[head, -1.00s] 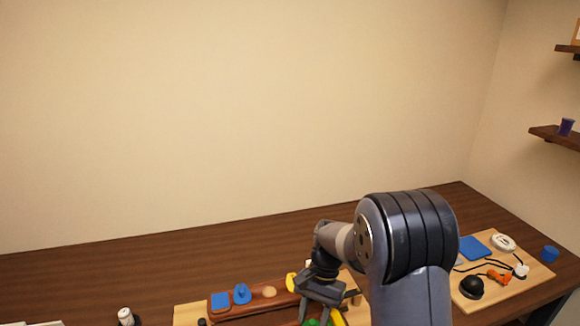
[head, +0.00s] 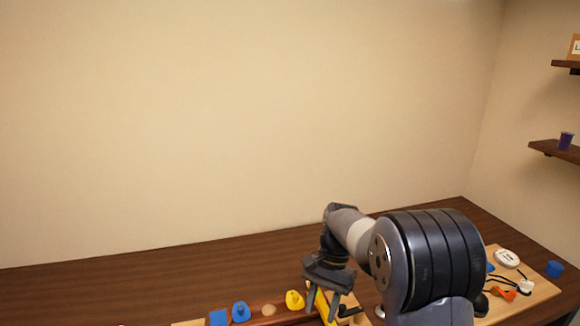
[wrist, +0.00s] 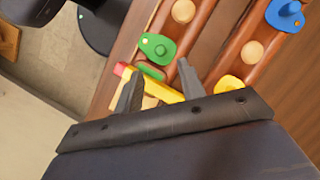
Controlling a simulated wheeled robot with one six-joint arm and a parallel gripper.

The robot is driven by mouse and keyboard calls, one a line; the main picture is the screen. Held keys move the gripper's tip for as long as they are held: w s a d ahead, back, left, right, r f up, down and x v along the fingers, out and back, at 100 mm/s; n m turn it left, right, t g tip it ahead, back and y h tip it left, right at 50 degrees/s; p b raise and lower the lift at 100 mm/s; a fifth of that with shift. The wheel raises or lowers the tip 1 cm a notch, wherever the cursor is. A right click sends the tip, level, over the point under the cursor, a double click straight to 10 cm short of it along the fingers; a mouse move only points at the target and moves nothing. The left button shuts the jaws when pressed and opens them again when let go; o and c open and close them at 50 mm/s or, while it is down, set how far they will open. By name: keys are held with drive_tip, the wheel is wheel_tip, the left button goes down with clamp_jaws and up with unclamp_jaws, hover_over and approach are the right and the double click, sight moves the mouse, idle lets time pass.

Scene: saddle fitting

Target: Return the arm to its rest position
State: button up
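My gripper (head: 321,312) hangs at the lower middle of the head view, fingers pointing down, beside the yellow saddle piece (head: 295,300). In the wrist view my gripper (wrist: 159,80) has its two fingers apart, and I see nothing clamped between them. A yellow bar with a red end (wrist: 155,86) shows beyond the fingers, crossing the gap; it seems to lie below them. A green saddle piece (wrist: 157,48) sits just past the fingertips. My arm is bent and extended over the table, and hides part of the right board.
A brown grooved rack (wrist: 207,42) holds a blue saddle piece (wrist: 285,15) and round wooden pieces. The right board (head: 545,288) carries a white round item (head: 507,258), cables and an orange piece (head: 503,293). The table's back is clear.

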drive_tip(key=p+x, duration=0.1)
drive_tip(key=x, duration=0.6)
drive_tip(key=shift+s+a, duration=0.1)
drive_tip(key=shift+a+f+n, duration=0.2)
drive_tip(key=shift+f+n, duration=0.05)
drive_tip(key=shift+n, duration=0.15)
drive_tip(key=n, duration=0.1)
drive_tip(key=a+n+h, duration=0.1)
drive_tip(key=n, duration=0.1)
drive_tip(key=n+h, duration=0.1)
drive_tip(key=shift+s+a+n+g, duration=0.15)
drive_tip(key=shift+s+n+g, duration=0.15)
drive_tip(key=shift+s, duration=0.05)
drive_tip(key=shift+r, duration=0.1)
